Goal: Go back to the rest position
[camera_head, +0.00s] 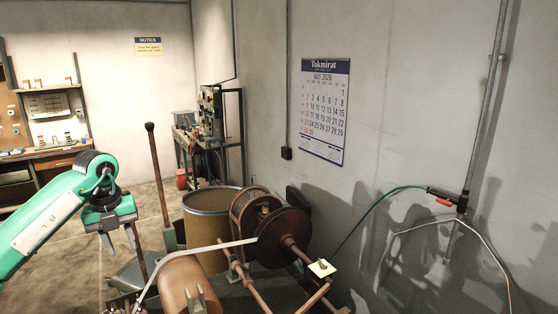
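My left arm comes in from the left in green and black. Its gripper (118,241) hangs down with two grey fingers spread apart and nothing seen between them. It is left of the winding machine and apart from the tape. A pale tape (215,247) runs from the dark brown reel (284,238) over to a copper-brown roller (177,281) and down toward the bottom edge. The lower end of the tape is cut off by the frame. My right gripper is not in view.
A large brown drum (205,228) stands behind the roller. An upright lever (157,178) rises between my gripper and the drum. A wooden workbench (55,158) is at the far left, a metal table (208,143) at the back. A teal hose (375,205) crosses the right wall. Open floor lies behind my gripper.

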